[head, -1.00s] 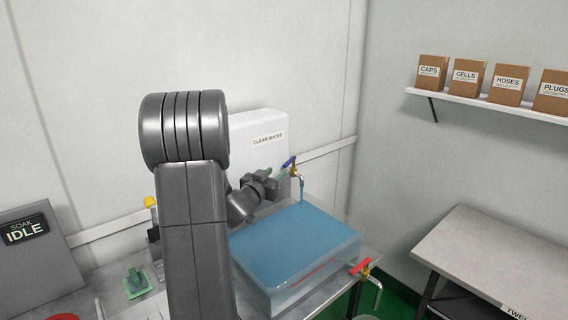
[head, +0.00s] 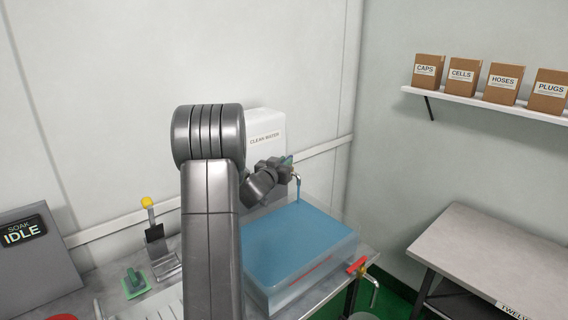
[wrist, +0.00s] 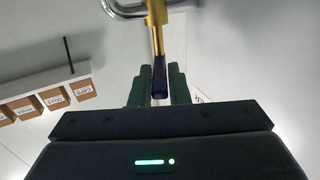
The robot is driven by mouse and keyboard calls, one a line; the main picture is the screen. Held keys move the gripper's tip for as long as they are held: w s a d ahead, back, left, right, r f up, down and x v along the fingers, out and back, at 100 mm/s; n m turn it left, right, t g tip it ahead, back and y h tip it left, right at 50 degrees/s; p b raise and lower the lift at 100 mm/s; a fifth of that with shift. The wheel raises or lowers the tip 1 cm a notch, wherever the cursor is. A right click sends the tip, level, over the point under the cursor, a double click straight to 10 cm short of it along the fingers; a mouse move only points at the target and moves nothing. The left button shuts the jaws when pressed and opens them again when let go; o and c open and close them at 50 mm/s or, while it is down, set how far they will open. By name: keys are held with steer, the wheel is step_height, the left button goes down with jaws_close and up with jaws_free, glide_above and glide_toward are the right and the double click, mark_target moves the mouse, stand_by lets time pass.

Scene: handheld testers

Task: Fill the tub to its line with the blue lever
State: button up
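The clear tub (head: 345,250) stands on the bench with blue water (head: 300,240) in it. A red line (head: 318,268) shows low through its front wall; I cannot tell the exact level against it. A thin stream seems to fall from the spout (head: 298,182) above the tub. My gripper (head: 288,162) is at the tap and hides most of the blue lever. In the wrist view, the dark blue lever (wrist: 159,78) lies between the two green fingers of my gripper (wrist: 159,92). A slim gap shows at its left; contact at the right is unclear.
The white clean water tank (head: 266,130) stands behind. A red-handled tap (head: 357,265) is on the tub's right side. A yellow-knobbed lever (head: 147,203), a green piece (head: 135,282) and the SOAK IDLE display (head: 22,233) are at left. A side table (head: 490,250) stands right.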

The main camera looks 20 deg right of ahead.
jaws_close()
steer(key=shift+r, duration=0.1)
steer(key=shift+w+a+r+m+g+h+p, duration=0.2)
steer(key=shift+r+m+g+h+p, duration=0.1)
steer(key=shift+p, duration=0.85)
steer(key=m+g+h+p, duration=0.1)
steer(key=m+g+p, duration=0.1)
steer(key=p, duration=0.1)
steer(key=w+m+g+h+p, duration=0.1)
steer(key=g+p, duration=0.1)
steer(key=shift+a+f+h, duration=0.3)
